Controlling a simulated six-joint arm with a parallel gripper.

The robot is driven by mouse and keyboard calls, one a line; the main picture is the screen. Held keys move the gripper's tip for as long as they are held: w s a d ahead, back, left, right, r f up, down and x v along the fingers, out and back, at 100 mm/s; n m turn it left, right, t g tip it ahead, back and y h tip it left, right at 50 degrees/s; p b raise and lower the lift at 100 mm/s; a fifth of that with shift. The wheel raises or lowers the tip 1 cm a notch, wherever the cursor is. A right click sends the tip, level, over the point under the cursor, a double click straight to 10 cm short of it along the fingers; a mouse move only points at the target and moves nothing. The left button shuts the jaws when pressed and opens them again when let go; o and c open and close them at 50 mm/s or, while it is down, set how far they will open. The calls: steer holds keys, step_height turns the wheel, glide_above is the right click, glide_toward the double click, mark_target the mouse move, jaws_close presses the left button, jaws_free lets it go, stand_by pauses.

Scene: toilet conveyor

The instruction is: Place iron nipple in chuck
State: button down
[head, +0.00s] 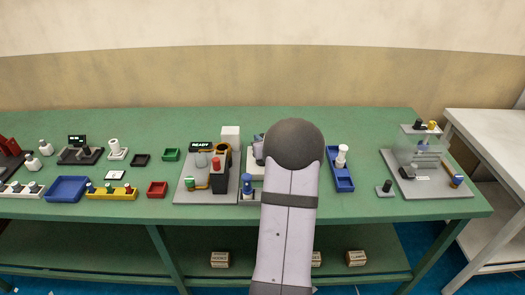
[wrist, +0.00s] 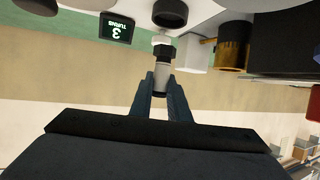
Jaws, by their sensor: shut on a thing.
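In the wrist view my gripper (wrist: 163,80) is shut on a short grey cylindrical piece, which looks like the iron nipple (wrist: 164,70). Its far end points toward the top of the picture. A small white collar (wrist: 160,40) shows just beyond it; I cannot tell whether it is part of the nipple. A dark round socket, which looks like the chuck (wrist: 170,14), is at the top edge, just past the collar. A small gap seems to separate them. In the head view my own arm hides the gripper, the nipple and most of the machine there.
A display reading "3 TURNS" (wrist: 115,28) is left of the socket, and a brass-coloured cylinder (wrist: 233,46) is to its right. In the head view a station with a READY sign (head: 201,146) stands left of my arm. A blue tray (head: 340,178) lies to the right.

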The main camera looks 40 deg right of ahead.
steer(key=shift+f, duration=2.2)
steer(key=shift+f, duration=0.15)
steer(key=shift+f, duration=0.1)
steer(key=c, duration=1.7)
jaws_free()
